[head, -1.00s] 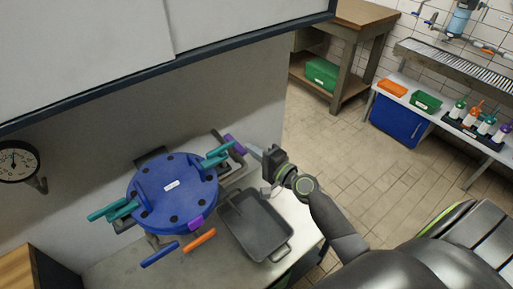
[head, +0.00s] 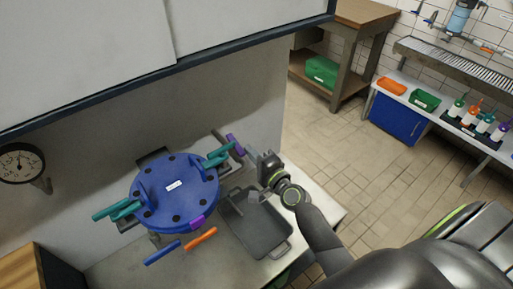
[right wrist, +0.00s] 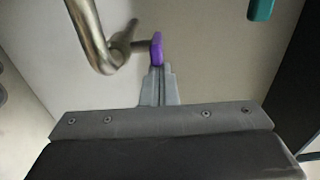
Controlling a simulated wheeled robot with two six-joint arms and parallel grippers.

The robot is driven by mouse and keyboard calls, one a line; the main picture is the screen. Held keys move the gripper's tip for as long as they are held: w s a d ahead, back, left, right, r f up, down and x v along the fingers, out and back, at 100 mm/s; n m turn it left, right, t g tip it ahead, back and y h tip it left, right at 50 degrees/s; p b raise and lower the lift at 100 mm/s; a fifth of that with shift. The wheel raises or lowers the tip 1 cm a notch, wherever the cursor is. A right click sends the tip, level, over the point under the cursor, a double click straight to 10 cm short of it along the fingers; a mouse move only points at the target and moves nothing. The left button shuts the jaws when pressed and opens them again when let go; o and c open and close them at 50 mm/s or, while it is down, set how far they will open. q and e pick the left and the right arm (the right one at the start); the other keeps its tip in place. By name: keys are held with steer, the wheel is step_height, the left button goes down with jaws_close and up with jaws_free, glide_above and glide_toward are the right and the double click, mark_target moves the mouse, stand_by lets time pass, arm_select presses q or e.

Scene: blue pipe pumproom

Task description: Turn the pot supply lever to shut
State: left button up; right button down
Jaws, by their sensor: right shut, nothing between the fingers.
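A purple lever handle (head: 235,144) sits on a pipe at the wall, behind and right of the blue round pot lid (head: 175,200). My right gripper (head: 250,153) is beside that handle on its right. In the right wrist view the shut fingers (right wrist: 158,84) point at the purple handle (right wrist: 157,47), with their tips at or very near its lower end. I cannot tell whether they touch. A bent metal pipe (right wrist: 94,35) runs left of the handle. A blue lever (head: 162,252) and an orange lever (head: 201,239) stick out at the pot's front. My left gripper is not in view.
Teal clamps (head: 117,211) hold the lid's sides. A grey tray (head: 283,248) lies on the counter right of the pot, below my right arm. A pressure gauge (head: 20,163) is on the wall at left. Open tiled floor lies to the right.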

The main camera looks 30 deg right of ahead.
steer(key=shift+s+a, duration=0.1)
steer(key=shift+a, duration=0.15)
steer(key=shift+s+a, duration=0.1)
steer(key=shift+a, duration=0.25)
steer(key=shift+s+a, duration=0.15)
steer(key=shift+a, duration=0.7)
steer(key=shift+w+a, duration=0.2)
steer(key=shift+a, duration=0.65)
steer(key=shift+w+a, duration=0.3)
steer(key=shift+a, duration=0.45)
steer(key=s+d+b, duration=0.3)
steer(key=s+b, duration=0.2)
steer(key=s, duration=1.2)
steer(key=shift+b, duration=0.4)
